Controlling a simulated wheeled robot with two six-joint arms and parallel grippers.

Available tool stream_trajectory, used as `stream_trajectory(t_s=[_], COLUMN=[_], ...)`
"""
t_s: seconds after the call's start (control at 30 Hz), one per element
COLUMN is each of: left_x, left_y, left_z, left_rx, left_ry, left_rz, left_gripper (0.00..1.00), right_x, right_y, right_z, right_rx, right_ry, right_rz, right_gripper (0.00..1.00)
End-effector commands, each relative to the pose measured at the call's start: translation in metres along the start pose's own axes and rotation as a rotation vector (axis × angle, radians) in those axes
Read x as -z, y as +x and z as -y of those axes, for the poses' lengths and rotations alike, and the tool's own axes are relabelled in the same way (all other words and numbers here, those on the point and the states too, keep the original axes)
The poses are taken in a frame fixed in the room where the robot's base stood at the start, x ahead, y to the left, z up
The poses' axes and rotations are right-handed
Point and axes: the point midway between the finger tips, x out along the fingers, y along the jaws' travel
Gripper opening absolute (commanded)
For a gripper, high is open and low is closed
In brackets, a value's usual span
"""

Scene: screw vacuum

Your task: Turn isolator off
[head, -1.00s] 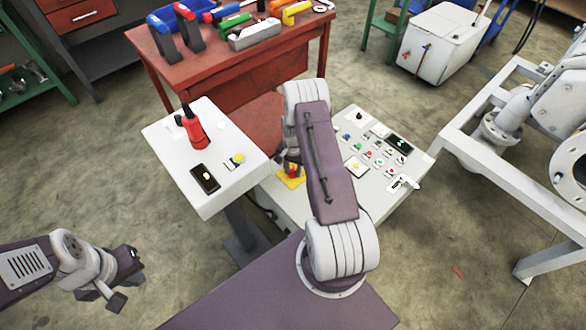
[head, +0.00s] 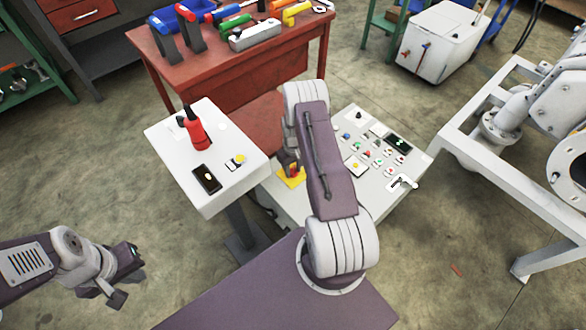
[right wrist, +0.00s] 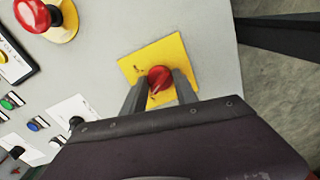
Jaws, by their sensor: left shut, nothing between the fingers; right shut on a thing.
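The isolator is a red rotary knob (right wrist: 160,80) on a square yellow plate (right wrist: 132,66), set in a pale control panel. In the right wrist view my right gripper (right wrist: 161,92) has its two fingers on either side of the red knob, shut on it. In the head view the yellow plate (head: 291,179) shows beside my right arm, which hides part of the panel. My left gripper (head: 122,292) is at the lower left in the head view, shut and empty, away from the panel.
The control panel (head: 338,128) carries several buttons and a display. A separate white pedestal box (head: 226,186) with a red handle (head: 197,134) stands to its left. A red emergency button (right wrist: 33,14) is at the upper left in the wrist view. A red workbench (head: 270,68) holds tools behind.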

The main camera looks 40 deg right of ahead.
Motion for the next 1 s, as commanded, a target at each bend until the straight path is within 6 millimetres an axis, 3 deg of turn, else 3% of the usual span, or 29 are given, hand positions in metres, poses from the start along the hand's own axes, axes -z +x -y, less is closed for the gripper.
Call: stream_trajectory(t_s=[0.4,0.97,1.0], left_x=[0.0002,0.0002,0.0002], left_y=[-0.0017,-0.0018,-0.0018], left_z=[0.0000,0.0000,0.0000], left_rx=[0.000,0.000,0.000], left_ry=[0.000,0.000,0.000], left_rz=[0.000,0.000,0.000], left_gripper=[0.00,0.00,0.00], right_x=[-0.0001,-0.0002,-0.0003], right_y=[0.0001,0.0002,0.0002], right_z=[0.0001,0.0000,0.0001], right_rx=[0.000,0.000,0.000], right_ry=[-0.182,-0.212,-0.212], right_rz=[0.000,0.001,0.001], right_gripper=[0.00,0.00,0.38])
